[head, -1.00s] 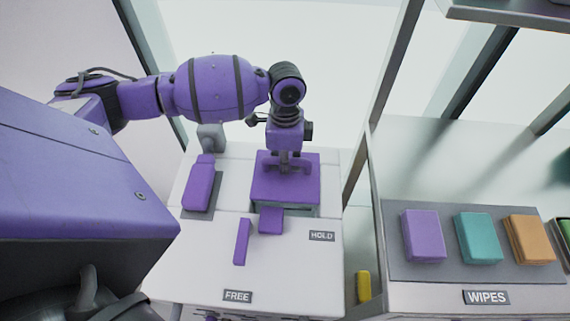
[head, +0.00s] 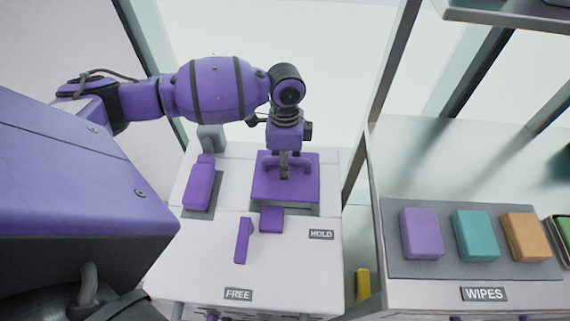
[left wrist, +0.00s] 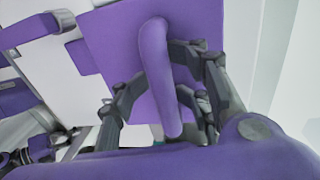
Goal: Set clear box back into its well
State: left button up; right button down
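The task's box shows as a square purple lid (head: 262,185) with a raised purple handle, on the white counter; its sides are mostly hidden. A grey well edge (head: 300,210) shows along its front. My left gripper (head: 284,170) points down at the lid's middle. In the left wrist view its dark fingers (left wrist: 160,75) come in from both sides onto the handle (left wrist: 156,60) and look shut on it. Whether the box is fully seated in the well is hard to tell. My right gripper is not in view.
A purple block (head: 271,218) and a purple bar (head: 243,240) lie in front of the box. A purple bottle-like piece (head: 199,187) stands left. HOLD (head: 321,234) and FREE (head: 238,294) labels mark the counter. Wipes packs (head: 421,234) sit on a mat at right.

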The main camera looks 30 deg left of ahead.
pick_arm(q)
jog(key=shift+w+a+r, duration=0.1)
jog(key=shift+w+r, duration=0.05)
jog(key=shift+r, duration=1.2)
jog(key=shift+w+a+r, duration=0.1)
jog(key=shift+w+r, duration=0.05)
jog(key=shift+r, duration=1.15)
jog(key=shift+w+a+r, duration=0.1)
jog(key=shift+w+r, duration=0.05)
jog(key=shift+r, duration=1.2)
